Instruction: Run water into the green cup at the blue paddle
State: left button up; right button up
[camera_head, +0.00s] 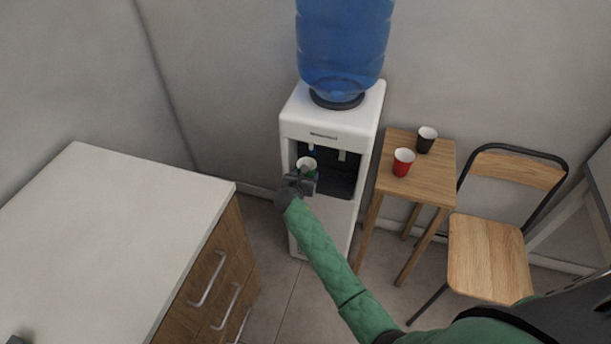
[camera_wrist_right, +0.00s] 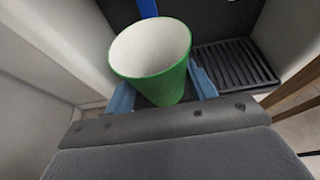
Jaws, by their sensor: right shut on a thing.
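The green cup (camera_wrist_right: 160,80), white inside, stands between the blue-grey fingers of my right gripper (camera_wrist_right: 162,92), which is shut on it. In the head view the cup (camera_head: 306,165) is in the dispenser's dark bay, with my right gripper (camera_head: 301,182) in front. The blue paddle (camera_wrist_right: 148,8) is just behind the cup's rim; I cannot tell whether they touch. It shows small in the head view (camera_head: 313,153). No water is visible in the cup or falling. A dark piece at the head view's bottom left corner may be my left gripper (camera_head: 17,340); its fingers are hidden.
The white water dispenser (camera_head: 309,130) carries a blue bottle (camera_head: 343,45). A drip grille (camera_wrist_right: 235,68) lies right of the cup. A small wooden table (camera_head: 430,182) holds a red cup (camera_head: 403,162) and a black cup (camera_head: 426,139). A chair (camera_head: 487,255) and a white-topped counter (camera_head: 100,240) flank the floor.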

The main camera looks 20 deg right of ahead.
jog(key=s+a+p, duration=0.5)
jog(key=s, duration=0.3)
jog(key=shift+s+a, duration=0.15)
jog(key=shift+a, duration=0.15)
dwell(0.3)
dwell(1.3)
